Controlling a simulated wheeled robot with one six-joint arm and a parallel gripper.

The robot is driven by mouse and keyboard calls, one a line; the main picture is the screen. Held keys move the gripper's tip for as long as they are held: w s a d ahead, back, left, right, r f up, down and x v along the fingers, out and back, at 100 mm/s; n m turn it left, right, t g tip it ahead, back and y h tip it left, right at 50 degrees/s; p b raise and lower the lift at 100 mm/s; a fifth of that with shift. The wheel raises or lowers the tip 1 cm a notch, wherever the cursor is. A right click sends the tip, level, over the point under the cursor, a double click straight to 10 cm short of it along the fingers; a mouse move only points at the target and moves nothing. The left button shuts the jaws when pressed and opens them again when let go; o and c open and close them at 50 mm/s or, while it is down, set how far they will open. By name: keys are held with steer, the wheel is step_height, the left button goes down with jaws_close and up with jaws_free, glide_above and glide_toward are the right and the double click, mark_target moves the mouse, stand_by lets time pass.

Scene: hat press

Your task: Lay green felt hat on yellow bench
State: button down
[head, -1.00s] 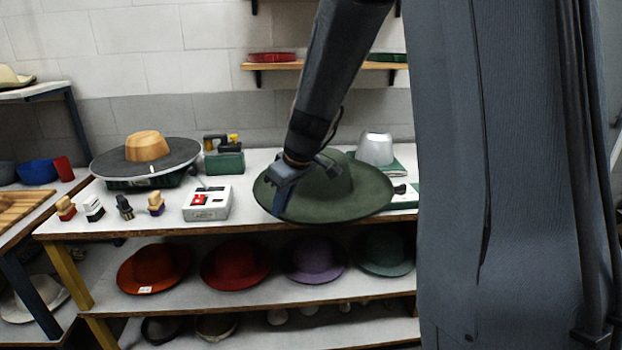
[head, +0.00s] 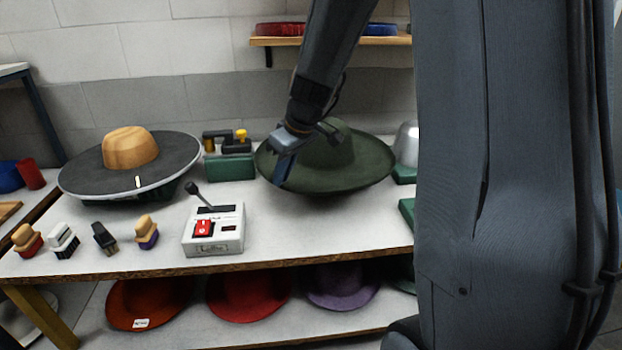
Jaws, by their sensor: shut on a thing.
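The green felt hat (head: 345,172) is dark green with a wide brim, upright and roughly level over the back right part of the bench. My gripper (head: 281,172) is shut on the left side of its brim. I cannot tell whether the hat touches the bench top or hangs just above it. The bench (head: 330,235) has a white top, a brown front edge and yellow legs. The hat's far right edge is close to my arm column in the picture.
A hat press with a wooden block (head: 130,148) stands on the left of the bench. A white control box (head: 213,232), several brushes (head: 104,238) and a green block (head: 229,166) stand nearby. A silver dome (head: 407,145) is right of the hat. The bench top before the hat is clear.

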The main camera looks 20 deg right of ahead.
mark_target(291, 182)
steer(key=f, duration=0.6)
steer(key=shift+w, duration=0.35)
steer(key=shift+f, duration=2)
steer(key=c, duration=1.9)
jaws_free()
steer(key=shift+f, duration=0.1)
steer(key=shift+o, duration=0.2)
steer(key=b+v, duration=0.1)
steer(key=v, duration=1.1)
steer(key=shift+a, duration=0.1)
steer(key=s+a+f+m+g+h, duration=0.1)
steer(key=s+a+f+m, duration=0.1)
steer(key=s, duration=0.7)
steer(key=s+a+f+m+g+h, duration=0.1)
steer(key=s+a+f+m+g, duration=0.1)
steer(key=s+f, duration=0.3)
steer(key=s+m, duration=0.1)
steer(key=s, duration=0.2)
steer(key=shift+s+f+m, duration=0.35)
steer(key=shift+s+m, duration=0.05)
